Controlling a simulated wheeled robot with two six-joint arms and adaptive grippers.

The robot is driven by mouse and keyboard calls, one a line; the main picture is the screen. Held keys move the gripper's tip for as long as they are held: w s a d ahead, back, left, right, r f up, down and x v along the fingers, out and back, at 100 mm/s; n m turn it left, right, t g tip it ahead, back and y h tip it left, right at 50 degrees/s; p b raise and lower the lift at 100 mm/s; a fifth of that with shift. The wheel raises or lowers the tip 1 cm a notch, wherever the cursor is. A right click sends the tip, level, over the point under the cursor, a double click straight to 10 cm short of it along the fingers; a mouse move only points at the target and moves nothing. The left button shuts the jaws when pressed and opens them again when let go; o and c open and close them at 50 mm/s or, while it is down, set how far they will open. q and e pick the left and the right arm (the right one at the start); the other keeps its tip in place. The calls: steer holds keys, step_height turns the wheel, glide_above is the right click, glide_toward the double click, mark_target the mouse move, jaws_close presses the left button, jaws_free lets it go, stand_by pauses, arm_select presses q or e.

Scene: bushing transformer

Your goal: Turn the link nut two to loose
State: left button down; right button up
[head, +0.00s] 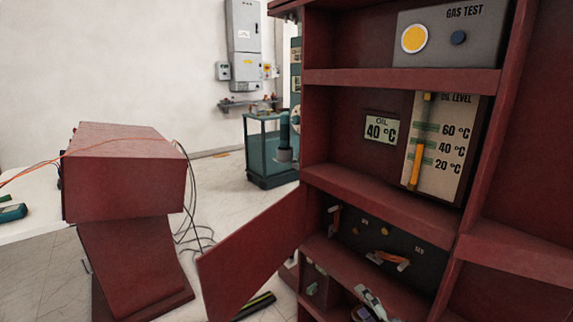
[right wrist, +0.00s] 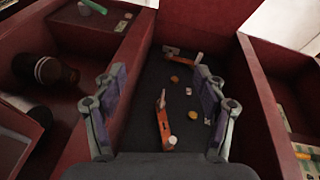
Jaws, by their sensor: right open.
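A dark panel (head: 350,243) sits in a low compartment of the red cabinet and fills the middle of the right wrist view (right wrist: 150,80). It bears two orange links, one at right (head: 388,259) and one at left (head: 333,221). One link (right wrist: 163,122) shows between my fingers in the right wrist view, with a pale nut (right wrist: 172,141) at its near end. I cannot tell which is link nut two. My right gripper (right wrist: 160,88) is open and empty, facing the panel; it shows partly in the head view (head: 371,303).
Red cabinet walls and shelves (head: 380,200) close in around the panel. A red door (head: 250,262) hangs open at left. Above are the oil gauge (head: 435,145) and gas test box (head: 450,35).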

steer(key=s+a+f+n+g+h, duration=0.2)
steer(key=s+a+f+n+g, duration=0.2)
steer(key=s+f+n+g, duration=0.45)
steer(key=s+d+f+n+g+h, duration=0.2)
steer(key=s+d+h, duration=0.15)
steer(key=s, duration=0.45)
steer(key=s+d+f+n+g+h, duration=0.2)
steer(key=s+d, duration=0.3)
steer(key=s, duration=0.2)
step_height(320, 180, down, 18)
steer(key=d+f, duration=0.1)
steer(key=d, duration=0.1)
steer(key=s+d+f+g, duration=0.1)
steer(key=s+f, duration=0.4)
steer(key=f, duration=0.3)
steer(key=s+f+g, duration=0.1)
steer(key=s+f, duration=0.4)
steer(key=f, duration=0.3)
arm_select(q)
steer(key=s+r+p, duration=0.9)
steer(key=r+p, duration=0.4)
steer(key=p, duration=0.6)
steer(key=shift+s+a, duration=0.2)
steer(key=shift+s, duration=0.2)
arm_select(e)
steer(key=s+r, duration=1.1)
steer(key=r, duration=0.1)
steer(key=shift+d+r+y, duration=0.2)
steer(key=shift+r+y, duration=0.1)
steer(key=shift+y, duration=0.05)
